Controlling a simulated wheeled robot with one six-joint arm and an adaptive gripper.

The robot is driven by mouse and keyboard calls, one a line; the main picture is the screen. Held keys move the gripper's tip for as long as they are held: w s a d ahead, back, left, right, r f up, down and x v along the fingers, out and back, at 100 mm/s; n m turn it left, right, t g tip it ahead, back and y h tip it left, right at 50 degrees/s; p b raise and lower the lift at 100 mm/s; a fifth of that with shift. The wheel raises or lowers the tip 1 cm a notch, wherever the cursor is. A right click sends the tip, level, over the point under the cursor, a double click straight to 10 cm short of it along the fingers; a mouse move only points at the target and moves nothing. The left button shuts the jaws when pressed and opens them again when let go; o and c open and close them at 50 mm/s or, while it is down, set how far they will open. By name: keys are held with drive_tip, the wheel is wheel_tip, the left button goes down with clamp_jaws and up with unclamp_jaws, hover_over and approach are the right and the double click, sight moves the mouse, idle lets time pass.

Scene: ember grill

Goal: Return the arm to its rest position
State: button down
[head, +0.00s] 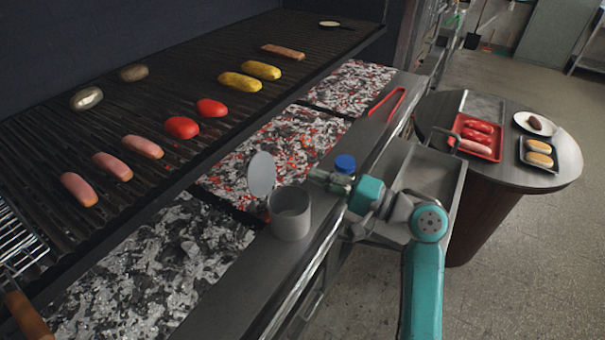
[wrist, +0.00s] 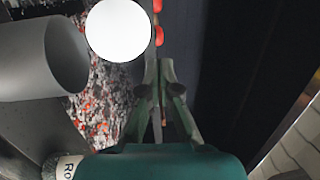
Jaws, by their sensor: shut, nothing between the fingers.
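My gripper (head: 316,175) is shut and empty in the head view. It is above the grill's front ledge (head: 238,270), behind and right of an open grey cylinder (head: 290,222). In the wrist view its two fingers (wrist: 158,75) come together at the tips. My teal arm reaches in from the lower right of the head view, bent at the elbow. A pale round disc (head: 262,174) stands near the cylinder; it also shows as a white circle in the wrist view (wrist: 118,30). Whether it joins the cylinder is unclear.
A blue-capped container (head: 345,164) is close beside my gripper, partly hidden. Red tongs (head: 386,100) lie farther along the ledge. Sausages, red and yellow pieces and other food lie on the grate (head: 215,155) above embers. A round table (head: 560,170) with plates and trays stands right.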

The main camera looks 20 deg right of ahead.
drive_tip(key=shift+s+d+r, duration=0.2)
drive_tip(key=shift+s+d, duration=0.25)
drive_tip(key=shift+s, duration=0.05)
drive_tip(key=shift+s+d+r, duration=0.15)
drive_tip(key=shift+s+d, duration=0.3)
drive_tip(key=shift+s, duration=0.05)
drive_tip(key=s+a+f+m+h, duration=0.1)
drive_tip(key=s+a+f+h, duration=0.1)
drive_tip(key=s+f+h, duration=0.75)
drive_tip(key=s+a+f+m+h, duration=0.15)
drive_tip(key=s+f, duration=0.45)
drive_tip(key=f, duration=0.8)
drive_tip(key=s+r+n+h, duration=0.1)
drive_tip(key=s+r+n, duration=0.1)
drive_tip(key=s+n, duration=0.4)
drive_tip(key=s+a+r+n, duration=0.1)
drive_tip(key=s+n, duration=0.5)
drive_tip(key=s, duration=1)
drive_tip(key=shift+s+a+r+t+h, duration=0.15)
drive_tip(key=shift+s+r+t+h, duration=0.2)
drive_tip(key=shift+r, duration=0.55)
